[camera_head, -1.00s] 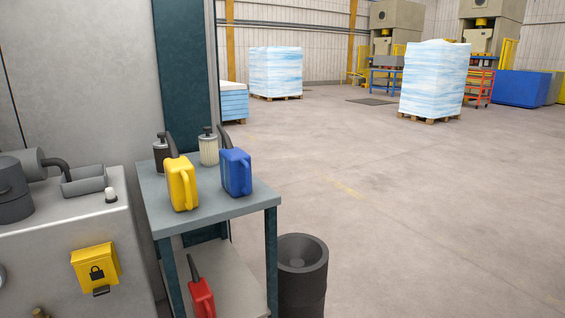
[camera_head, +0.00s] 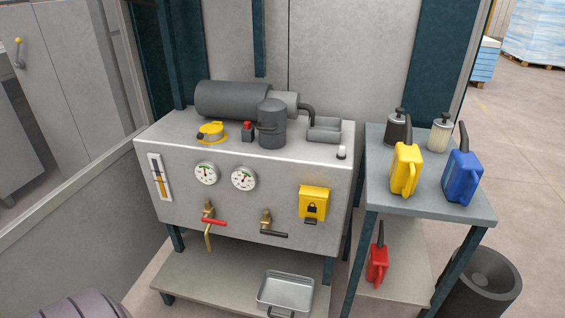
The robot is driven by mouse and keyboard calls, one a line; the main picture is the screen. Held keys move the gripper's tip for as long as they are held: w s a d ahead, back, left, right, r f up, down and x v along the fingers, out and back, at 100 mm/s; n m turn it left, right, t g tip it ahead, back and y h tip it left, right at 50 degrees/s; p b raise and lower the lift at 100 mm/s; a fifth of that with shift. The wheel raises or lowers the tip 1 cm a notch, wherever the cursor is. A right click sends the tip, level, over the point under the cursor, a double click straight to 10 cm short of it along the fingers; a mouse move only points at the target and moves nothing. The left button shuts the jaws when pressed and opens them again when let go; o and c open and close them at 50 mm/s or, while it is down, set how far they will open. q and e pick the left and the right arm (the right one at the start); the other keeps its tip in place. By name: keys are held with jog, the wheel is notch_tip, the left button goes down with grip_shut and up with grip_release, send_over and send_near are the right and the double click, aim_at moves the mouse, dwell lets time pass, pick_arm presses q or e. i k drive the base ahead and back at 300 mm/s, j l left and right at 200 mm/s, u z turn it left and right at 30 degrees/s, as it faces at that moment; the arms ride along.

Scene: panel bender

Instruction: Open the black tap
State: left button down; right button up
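The black tap (camera_head: 272,233) is on the lower front of the grey hydraulic unit (camera_head: 240,200). It has a brass body and a black lever that lies roughly level, pointing right. To its left is a similar tap with a red lever (camera_head: 214,221) and a brass spout bent downward. Neither of my grippers shows in the head view.
A metal tray (camera_head: 286,292) sits on the low shelf (camera_head: 205,283) below the taps. A yellow lock box (camera_head: 313,203) is on the front, right of two gauges. A side table (camera_head: 470,212) with yellow and blue cans stands to the right, beside a dark bin (camera_head: 482,285).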

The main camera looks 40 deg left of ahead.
aim_at(264, 231)
jog(key=u, duration=1.3)
